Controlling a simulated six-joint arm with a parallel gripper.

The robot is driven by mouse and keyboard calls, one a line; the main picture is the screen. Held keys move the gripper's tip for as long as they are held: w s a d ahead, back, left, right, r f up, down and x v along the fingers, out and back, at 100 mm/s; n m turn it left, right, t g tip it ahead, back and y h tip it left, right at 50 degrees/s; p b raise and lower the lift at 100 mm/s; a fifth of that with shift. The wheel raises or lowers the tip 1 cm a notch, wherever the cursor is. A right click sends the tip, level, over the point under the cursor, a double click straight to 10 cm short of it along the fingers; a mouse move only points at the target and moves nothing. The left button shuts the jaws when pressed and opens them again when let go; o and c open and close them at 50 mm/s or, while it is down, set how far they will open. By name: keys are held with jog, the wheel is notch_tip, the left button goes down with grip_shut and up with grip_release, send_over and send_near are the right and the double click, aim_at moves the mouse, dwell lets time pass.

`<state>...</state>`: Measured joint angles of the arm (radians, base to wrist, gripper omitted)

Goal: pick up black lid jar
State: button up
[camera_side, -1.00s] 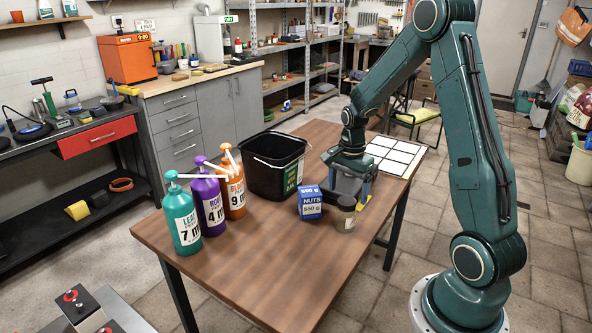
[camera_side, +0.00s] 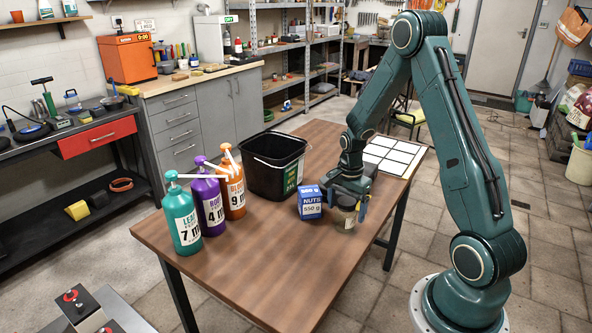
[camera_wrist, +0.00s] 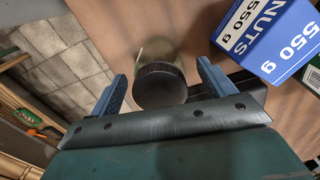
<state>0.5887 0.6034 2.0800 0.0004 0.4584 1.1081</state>
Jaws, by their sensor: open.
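The jar (camera_side: 345,218) stands upright on the table, close to the front right edge. Its dark lid and glass body show in the wrist view, where the jar (camera_wrist: 159,83) sits between my two blue fingers. My gripper (camera_side: 349,203) is open, low over the table beside the jar. In the wrist view my gripper (camera_wrist: 160,93) has its fingers on either side of the lid, with gaps on both sides. In the side view the fingers partly hide the jar's lid.
A blue nuts box (camera_side: 310,203) stands just left of the jar, close to one finger. A black bucket (camera_side: 273,171), three pump bottles (camera_side: 209,205) and a white grid sheet (camera_side: 394,155) are on the wooden table (camera_side: 252,270). The front middle of the table is clear.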

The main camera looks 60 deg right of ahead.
jog(key=shift+f, duration=0.5)
jog(key=c, duration=1.2)
jog(key=shift+o, duration=0.2)
jog(key=shift+r, duration=0.2)
notch_tip(320, 180, up, 20)
jog(key=shift+f, duration=0.15)
